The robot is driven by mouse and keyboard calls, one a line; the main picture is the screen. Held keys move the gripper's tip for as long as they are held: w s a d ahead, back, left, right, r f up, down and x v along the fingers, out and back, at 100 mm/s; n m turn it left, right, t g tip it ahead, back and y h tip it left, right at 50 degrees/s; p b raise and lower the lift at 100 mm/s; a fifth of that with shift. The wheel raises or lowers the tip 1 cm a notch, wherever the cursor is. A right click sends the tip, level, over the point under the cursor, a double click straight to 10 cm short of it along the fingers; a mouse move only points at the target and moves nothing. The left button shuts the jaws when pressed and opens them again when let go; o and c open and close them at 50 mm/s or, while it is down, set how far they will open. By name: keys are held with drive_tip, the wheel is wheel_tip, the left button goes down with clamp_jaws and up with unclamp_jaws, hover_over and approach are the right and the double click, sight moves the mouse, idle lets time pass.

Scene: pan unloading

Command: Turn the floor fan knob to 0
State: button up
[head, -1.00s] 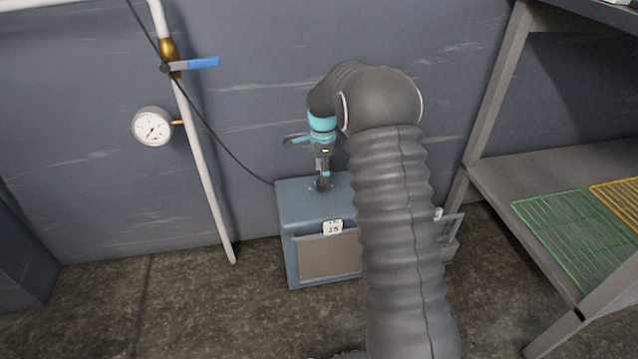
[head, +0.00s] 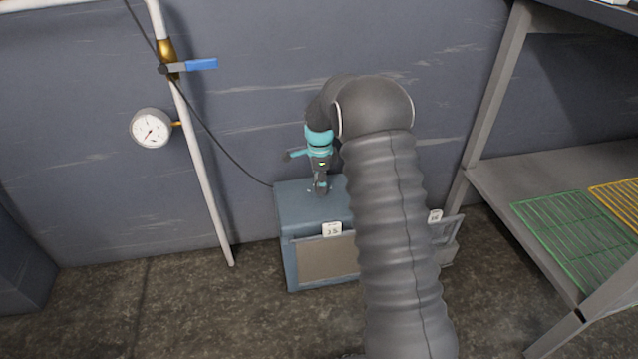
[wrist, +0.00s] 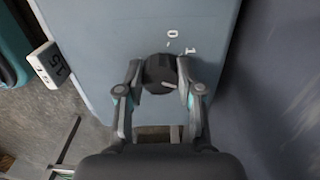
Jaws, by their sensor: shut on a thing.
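The floor fan is a blue-grey box (head: 300,215) standing on the floor against the wall, with a tag reading 15 on its front edge. Its dark round knob (wrist: 160,72) is on the top face, with white marks 0 and 1 beside it in the wrist view. A light pointer line on the knob lies towards its lower right, away from the 0. My gripper (wrist: 158,78) is shut on the knob, one finger on each side. In the head view my gripper (head: 320,185) points down onto the box top, and the knob is hidden there.
A grey shelf (head: 540,165) with green (head: 570,230) and yellow racks stands at the right. A white pipe (head: 200,165) with a gauge (head: 150,128) and a blue-handled valve (head: 200,64) is at the left. A smaller tagged unit (head: 447,235) is partly behind my arm.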

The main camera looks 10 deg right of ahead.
drive_tip(key=shift+d+n, duration=0.1)
drive_tip(key=shift+n, duration=0.2)
drive_tip(key=n+p, duration=0.1)
drive_tip(key=n, duration=0.2)
drive_tip(key=shift+d+r+p, duration=0.1)
drive_tip(key=shift+d+p, duration=0.05)
drive_tip(key=shift+p, duration=0.15)
drive_tip(key=n+p, duration=0.1)
drive_tip(key=n, duration=0.3)
drive_tip(key=shift+d+n, duration=0.1)
drive_tip(key=shift+n, duration=0.3)
drive_tip(key=n+p, duration=0.1)
drive_tip(key=n, duration=0.3)
drive_tip(key=shift+n, duration=0.3)
drive_tip(key=n, duration=0.4)
drive_tip(key=shift+n+p, duration=0.35)
drive_tip(key=shift+n, duration=0.05)
drive_tip(key=shift+w, duration=0.1)
drive_tip(key=o, duration=1.2)
drive_tip(key=shift+c, duration=0.2)
